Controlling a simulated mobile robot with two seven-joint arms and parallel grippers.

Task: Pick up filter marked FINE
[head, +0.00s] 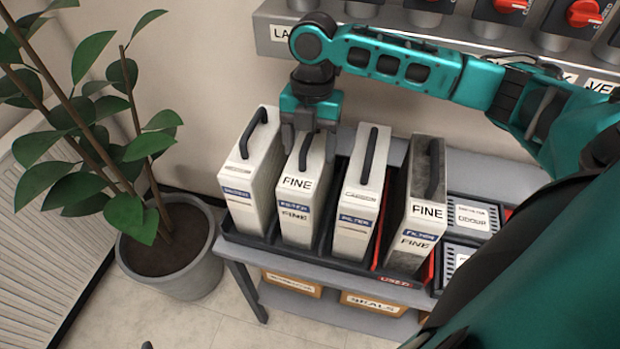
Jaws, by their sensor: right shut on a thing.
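Several white box filters with black top handles stand upright in a row in a dark tray (255,243) on a grey shelf unit. The second from the left is a clean filter marked FINE (297,212). My right gripper (308,140) is over its top, shut on its handle, which it mostly hides. The filter still appears to be in the tray slot. The rightmost filter, also marked FINE (412,235), has a dirty grey top and stands in the section labelled USED. My left gripper is not in view.
Filters on both sides, the left one (243,190) and the third one (350,210), stand close to the held filter. Units marked ODOUR (471,215) lie at right. A panel with red knobs (510,5) is behind; a potted plant (165,250) stands left.

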